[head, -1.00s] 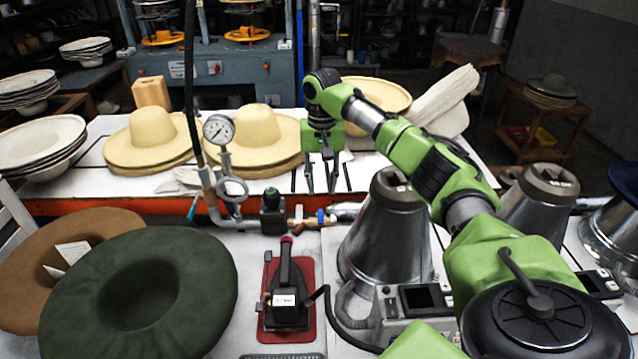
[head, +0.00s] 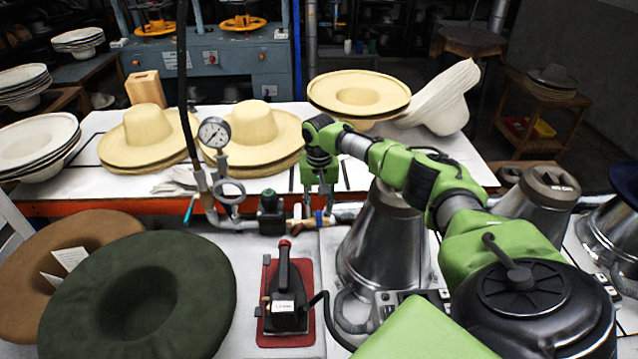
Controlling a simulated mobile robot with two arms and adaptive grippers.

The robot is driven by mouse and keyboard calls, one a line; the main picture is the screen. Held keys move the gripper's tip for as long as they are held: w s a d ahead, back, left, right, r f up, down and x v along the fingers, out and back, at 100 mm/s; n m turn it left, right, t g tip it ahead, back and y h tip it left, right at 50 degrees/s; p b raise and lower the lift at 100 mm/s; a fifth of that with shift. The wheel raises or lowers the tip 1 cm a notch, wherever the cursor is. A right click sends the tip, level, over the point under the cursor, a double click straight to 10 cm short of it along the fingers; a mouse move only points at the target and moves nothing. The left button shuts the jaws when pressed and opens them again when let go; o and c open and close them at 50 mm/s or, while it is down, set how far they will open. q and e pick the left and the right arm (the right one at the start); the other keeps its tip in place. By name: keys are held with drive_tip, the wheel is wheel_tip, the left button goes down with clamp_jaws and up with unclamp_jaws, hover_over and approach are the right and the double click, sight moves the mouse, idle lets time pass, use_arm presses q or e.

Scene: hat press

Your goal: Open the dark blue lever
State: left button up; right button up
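The dark blue lever (head: 319,216) is a small blue handle on the brass valve of the pipe behind the press table's front work area. It is small and partly covered by my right gripper. My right gripper (head: 319,207) points down from above, with its fingertips at the lever and valve. The fingers look spread apart, one to each side of the lever. I cannot tell whether they touch it. My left gripper is not in view.
A pressure gauge (head: 214,133) and a teal lever (head: 190,208) stand left on the same pipe. A black iron (head: 284,300) on a red pad is in front. A metal cone (head: 383,245) stands close to the right. Straw hats (head: 148,140) lie behind.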

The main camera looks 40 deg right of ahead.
drive_tip(key=shift+s+f, duration=0.1)
drive_tip(key=shift+f, duration=0.75)
clamp_jaws()
